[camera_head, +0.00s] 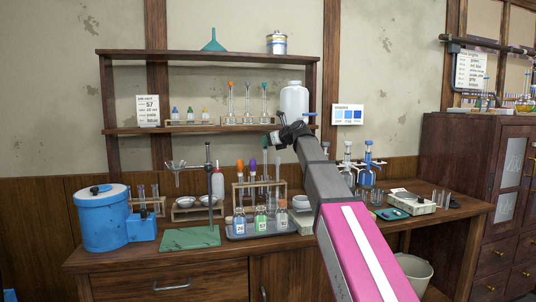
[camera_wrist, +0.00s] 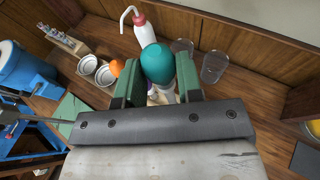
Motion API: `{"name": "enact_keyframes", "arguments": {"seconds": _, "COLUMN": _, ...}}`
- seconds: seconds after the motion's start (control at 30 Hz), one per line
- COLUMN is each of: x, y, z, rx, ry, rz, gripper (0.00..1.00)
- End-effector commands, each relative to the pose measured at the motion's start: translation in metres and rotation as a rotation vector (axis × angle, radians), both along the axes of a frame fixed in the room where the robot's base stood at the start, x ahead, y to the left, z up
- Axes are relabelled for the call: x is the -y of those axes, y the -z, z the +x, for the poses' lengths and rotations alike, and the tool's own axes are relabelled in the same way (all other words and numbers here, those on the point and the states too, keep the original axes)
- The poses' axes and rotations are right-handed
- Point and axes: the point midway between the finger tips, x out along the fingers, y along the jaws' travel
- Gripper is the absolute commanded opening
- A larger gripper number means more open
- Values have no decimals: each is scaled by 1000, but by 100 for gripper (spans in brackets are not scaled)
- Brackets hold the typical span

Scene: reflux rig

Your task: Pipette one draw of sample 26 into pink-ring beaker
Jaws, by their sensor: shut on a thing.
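My gripper (camera_wrist: 158,82) is shut on a pipette by its teal bulb (camera_wrist: 157,62), between the two green fingers. In the head view my gripper (camera_head: 272,138) is above the wooden pipette rack (camera_head: 237,197), and the teal-bulb pipette (camera_head: 266,146) hangs upright there, above the other bulbs. Whether its tip is clear of the rack cannot be told. Three small sample bottles stand on a dark tray (camera_head: 238,236): a blue-labelled one (camera_head: 240,225), a green-labelled one (camera_head: 261,219) and one at right (camera_head: 282,214). Their numbers are too small to read surely. I cannot make out a pink ring on any beaker.
Orange-bulb (camera_head: 240,164) and purple-bulb (camera_head: 252,165) pipettes stand in the rack. A blue drum (camera_head: 102,220), green mat (camera_head: 190,238) and metal stand are at left. Small glassware (camera_head: 440,197) and a teal device (camera_head: 390,214) lie at right. A shelf (camera_head: 205,129) hangs above.

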Motion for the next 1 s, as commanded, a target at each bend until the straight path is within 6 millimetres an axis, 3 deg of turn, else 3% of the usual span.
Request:
{"name": "enact_keyframes", "arguments": {"seconds": 0.3, "x": 0, "y": -55, "z": 1, "rx": 2, "ry": 1, "rz": 0, "gripper": 25}}
{"name": "enact_keyframes", "arguments": {"seconds": 1.0, "x": 0, "y": -122, "z": 1, "rx": 1, "ry": 0, "rz": 0, "gripper": 25}}
